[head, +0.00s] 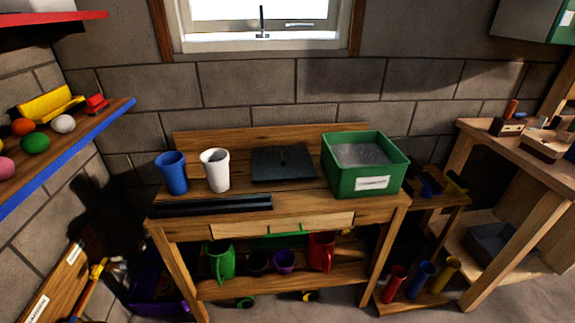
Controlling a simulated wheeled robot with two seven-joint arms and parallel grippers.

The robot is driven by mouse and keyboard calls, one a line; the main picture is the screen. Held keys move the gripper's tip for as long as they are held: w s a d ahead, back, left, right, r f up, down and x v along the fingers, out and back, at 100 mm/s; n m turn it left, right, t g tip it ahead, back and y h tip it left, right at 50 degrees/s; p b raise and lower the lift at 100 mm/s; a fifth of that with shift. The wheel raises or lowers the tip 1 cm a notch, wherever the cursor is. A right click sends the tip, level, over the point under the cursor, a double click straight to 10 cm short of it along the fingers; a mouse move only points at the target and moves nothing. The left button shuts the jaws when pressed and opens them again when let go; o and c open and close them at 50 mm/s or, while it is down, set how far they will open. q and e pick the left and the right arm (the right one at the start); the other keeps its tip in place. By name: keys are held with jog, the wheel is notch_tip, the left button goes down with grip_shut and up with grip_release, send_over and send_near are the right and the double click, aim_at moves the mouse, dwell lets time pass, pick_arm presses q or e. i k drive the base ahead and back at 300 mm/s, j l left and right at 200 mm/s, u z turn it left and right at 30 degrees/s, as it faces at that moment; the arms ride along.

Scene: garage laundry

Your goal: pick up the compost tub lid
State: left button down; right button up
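A dark, flat, square lid (268,171) with a small raised handle in its middle lies on the wooden bench top, toward the back. It looks like the compost tub lid. An open green tub (345,184) with a white label stands just right of it, with a grey surface visible inside. Neither of my grippers is in the head view, and nothing touches the lid from above.
A white cup (215,171) and a blue cup (172,173) stand left of the lid on the bench (300,201). A long dark bar (212,205) lies along the front left edge. A blue-edged shelf (75,146) juts out at left. A wooden table (483,134) stands at right.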

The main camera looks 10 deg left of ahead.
aim_at(292, 163)
jog(key=i+l+z, duration=0.15)
jog(key=i+l, duration=0.55)
jog(key=l, duration=0.1)
